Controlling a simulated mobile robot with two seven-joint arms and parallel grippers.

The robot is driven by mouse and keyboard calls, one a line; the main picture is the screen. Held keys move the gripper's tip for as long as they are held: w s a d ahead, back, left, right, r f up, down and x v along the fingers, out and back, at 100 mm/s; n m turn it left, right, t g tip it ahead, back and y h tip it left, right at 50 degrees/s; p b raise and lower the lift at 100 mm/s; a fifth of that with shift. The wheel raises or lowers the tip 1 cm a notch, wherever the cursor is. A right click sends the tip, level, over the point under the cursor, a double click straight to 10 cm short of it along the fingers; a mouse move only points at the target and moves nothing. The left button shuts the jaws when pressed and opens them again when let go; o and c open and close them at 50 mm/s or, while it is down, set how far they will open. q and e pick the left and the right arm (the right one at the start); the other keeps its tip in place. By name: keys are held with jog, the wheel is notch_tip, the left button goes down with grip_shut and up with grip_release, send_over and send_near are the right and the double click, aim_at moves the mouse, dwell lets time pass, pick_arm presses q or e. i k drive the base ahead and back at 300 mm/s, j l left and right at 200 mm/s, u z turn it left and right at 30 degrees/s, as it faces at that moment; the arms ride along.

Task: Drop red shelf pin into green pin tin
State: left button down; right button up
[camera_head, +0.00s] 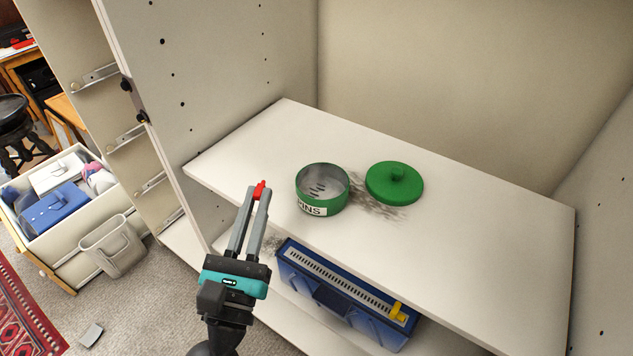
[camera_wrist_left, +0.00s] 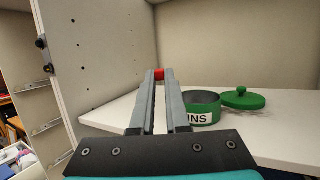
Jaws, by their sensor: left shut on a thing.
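The red shelf pin (camera_head: 259,190) is held at the fingertips of my left gripper (camera_head: 258,194), which is shut on it. It also shows as a small red piece between the fingertips in the left wrist view (camera_wrist_left: 159,74). The green pin tin (camera_head: 322,189) stands open on the white shelf, to the right of the gripper, with a label ending in "INS" on its front. Several small pins lie in the tin. Its green lid (camera_head: 394,183) lies on the shelf to the right of the tin. My right gripper is not in view.
The white shelf (camera_head: 480,230) has free room right of the lid. Dark smudges mark it near the tin and lid. A cabinet side panel (camera_head: 200,70) with holes rises on the left. A blue case (camera_head: 345,300) sits below the shelf. A grey bin (camera_head: 115,245) stands at left.

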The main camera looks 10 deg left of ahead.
aim_at(313, 190)
jog(key=j+z, duration=0.1)
jog(key=z, duration=0.9)
jog(key=k+j+z, duration=0.2)
jog(key=k, duration=0.45)
jog(key=i+l, duration=0.05)
